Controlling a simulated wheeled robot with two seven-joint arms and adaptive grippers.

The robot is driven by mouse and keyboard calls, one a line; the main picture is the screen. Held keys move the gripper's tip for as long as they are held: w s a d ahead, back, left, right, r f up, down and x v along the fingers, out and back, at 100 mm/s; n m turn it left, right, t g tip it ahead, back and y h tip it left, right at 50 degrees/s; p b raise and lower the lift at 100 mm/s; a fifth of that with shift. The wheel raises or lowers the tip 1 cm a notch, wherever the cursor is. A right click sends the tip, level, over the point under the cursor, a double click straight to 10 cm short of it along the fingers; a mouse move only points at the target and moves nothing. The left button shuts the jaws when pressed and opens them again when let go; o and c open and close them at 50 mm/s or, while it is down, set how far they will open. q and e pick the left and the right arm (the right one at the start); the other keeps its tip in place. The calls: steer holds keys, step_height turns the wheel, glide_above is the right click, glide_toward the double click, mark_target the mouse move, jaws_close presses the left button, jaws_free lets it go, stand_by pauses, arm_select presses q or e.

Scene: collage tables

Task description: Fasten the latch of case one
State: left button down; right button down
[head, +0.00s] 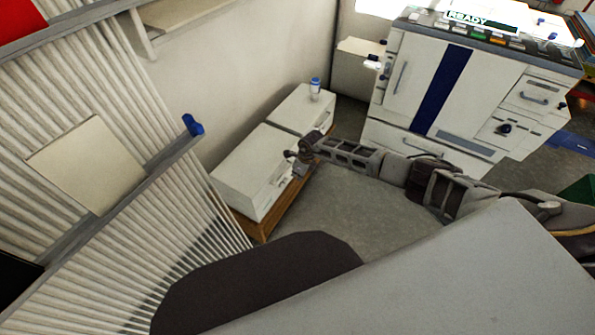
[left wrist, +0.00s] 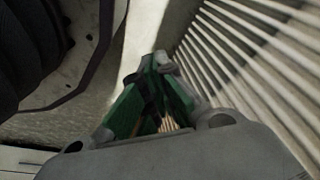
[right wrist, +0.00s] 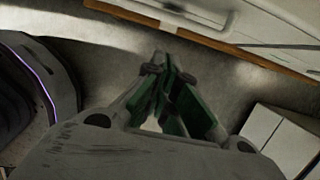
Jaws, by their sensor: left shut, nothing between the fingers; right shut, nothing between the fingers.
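Two white cases stand end to end on a low wooden bench (head: 262,232), the nearer case (head: 240,165) and the farther case (head: 292,108). I cannot tell which is case one. A small fitting (head: 284,178) shows on the nearer case's front, too small to tell whether it is a fastened latch. My right gripper (head: 300,158) is shut and empty in front of the nearer case's far end; contact is unclear. In the right wrist view its green-padded fingers (right wrist: 157,68) point toward the bench edge (right wrist: 200,37). My left gripper (left wrist: 155,62) is shut and empty beside pale ribbed slats, outside the head view.
A blue-capped bottle (head: 315,90) stands on the farther case. A large white machine (head: 415,90) with a READY sign stands behind my right arm. Ribbed slats (head: 90,75) with a rail and blue end cap (head: 193,125) fill the left. Grey floor (head: 350,215) before the bench is clear.

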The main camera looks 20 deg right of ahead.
arm_select(q)
steer(key=shift+s+a+f, duration=0.2)
steer(key=shift+f, duration=0.2)
arm_select(e)
steer(key=shift+w+a+r, duration=0.1)
steer(key=shift+r, duration=0.65)
steer(key=shift+a+f, duration=0.1)
